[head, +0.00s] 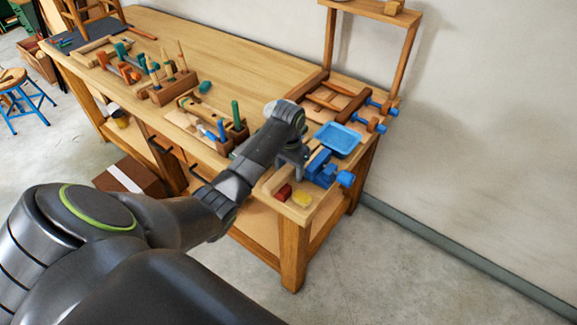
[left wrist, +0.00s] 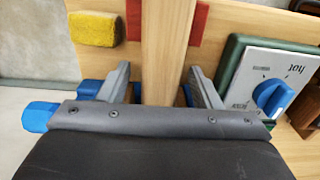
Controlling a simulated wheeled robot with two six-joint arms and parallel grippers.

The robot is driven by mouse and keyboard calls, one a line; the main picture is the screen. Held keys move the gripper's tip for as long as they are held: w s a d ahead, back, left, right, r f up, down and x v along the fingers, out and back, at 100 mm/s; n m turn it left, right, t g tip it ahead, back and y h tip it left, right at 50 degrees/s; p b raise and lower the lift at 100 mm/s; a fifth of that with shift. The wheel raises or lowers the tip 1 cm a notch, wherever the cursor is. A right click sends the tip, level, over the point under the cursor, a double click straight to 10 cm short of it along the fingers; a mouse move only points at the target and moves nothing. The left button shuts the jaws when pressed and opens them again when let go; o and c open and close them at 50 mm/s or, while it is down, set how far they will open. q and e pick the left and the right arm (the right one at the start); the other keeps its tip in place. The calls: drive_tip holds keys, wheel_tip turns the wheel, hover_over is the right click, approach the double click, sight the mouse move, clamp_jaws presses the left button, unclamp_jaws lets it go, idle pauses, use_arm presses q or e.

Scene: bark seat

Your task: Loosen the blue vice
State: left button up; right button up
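The blue vice (head: 321,170) sits at the right end of the workbench, with a blue knob sticking out to the right. Blue parts of the vice (left wrist: 39,116) also show in the left wrist view, mostly hidden behind my gripper. My left gripper (head: 290,160) is over the bench beside the vice. In the left wrist view its two fingers (left wrist: 163,82) are apart, one on each side of a wooden bar (left wrist: 167,45). A gap shows at the left finger; contact at the right one is unclear. My right gripper is not in view.
A yellow sponge (head: 302,198) and a red block (head: 283,192) lie by the bench's front corner. A blue tray (head: 338,139) and blue clamps (head: 376,125) are behind the vice. A green-edged panel with a blue dial (left wrist: 272,98) is close right in the wrist view.

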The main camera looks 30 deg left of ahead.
sight(290, 167)
use_arm(q)
drive_tip(key=c, duration=1.1)
drive_tip(key=shift+c, duration=0.2)
drive_tip(key=shift+d+r+p, duration=0.1)
drive_tip(key=shift+d+p, duration=0.2)
drive_tip(key=shift+p, duration=0.35)
drive_tip(key=o, duration=1.5)
drive_tip(key=shift+c, duration=0.2)
wheel_tip(290, 167, up, 6)
drive_tip(key=p, duration=0.7)
drive_tip(key=shift+p, duration=0.4)
